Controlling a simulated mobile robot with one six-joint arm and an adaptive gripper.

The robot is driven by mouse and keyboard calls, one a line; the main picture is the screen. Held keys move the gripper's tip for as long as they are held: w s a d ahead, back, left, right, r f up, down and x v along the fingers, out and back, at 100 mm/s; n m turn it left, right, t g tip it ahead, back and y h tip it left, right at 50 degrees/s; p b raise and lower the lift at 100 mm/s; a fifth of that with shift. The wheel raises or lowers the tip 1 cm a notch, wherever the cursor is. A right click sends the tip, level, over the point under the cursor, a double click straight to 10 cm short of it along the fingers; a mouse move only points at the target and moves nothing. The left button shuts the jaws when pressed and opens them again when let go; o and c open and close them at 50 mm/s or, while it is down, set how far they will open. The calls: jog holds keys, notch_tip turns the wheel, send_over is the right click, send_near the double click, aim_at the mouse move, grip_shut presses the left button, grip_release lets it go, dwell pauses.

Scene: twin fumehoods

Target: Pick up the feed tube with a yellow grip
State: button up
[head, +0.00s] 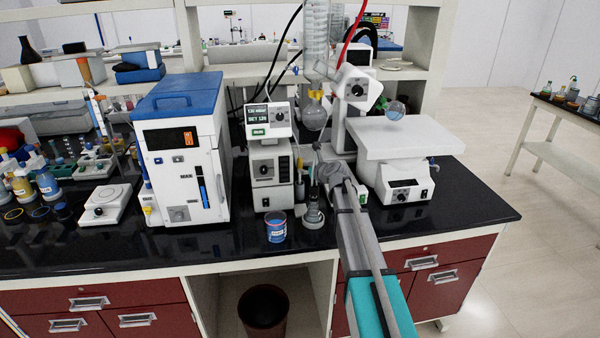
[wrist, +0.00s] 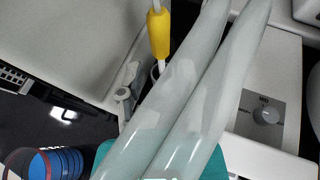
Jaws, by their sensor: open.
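In the wrist view, the feed tube's yellow grip (wrist: 158,34) is upright at the top, left of my gripper's fingers, with pale tube showing above and below it. The tube's lower end meets a small round opening beside a grey clamp-like part. My gripper (wrist: 237,8) is open and empty. Its long pale fingers cross the wrist view diagonally, apart from the yellow grip.
A blue-filled beaker (head: 276,227) stands near the bench edge, left of my arm. A small glass flask (head: 313,215) is close beside my arm. Bare black bench lies at right (head: 475,200).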

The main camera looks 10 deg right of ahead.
jog(key=shift+b+x, duration=1.05)
jog(key=shift+x, duration=1.75)
grip_shut()
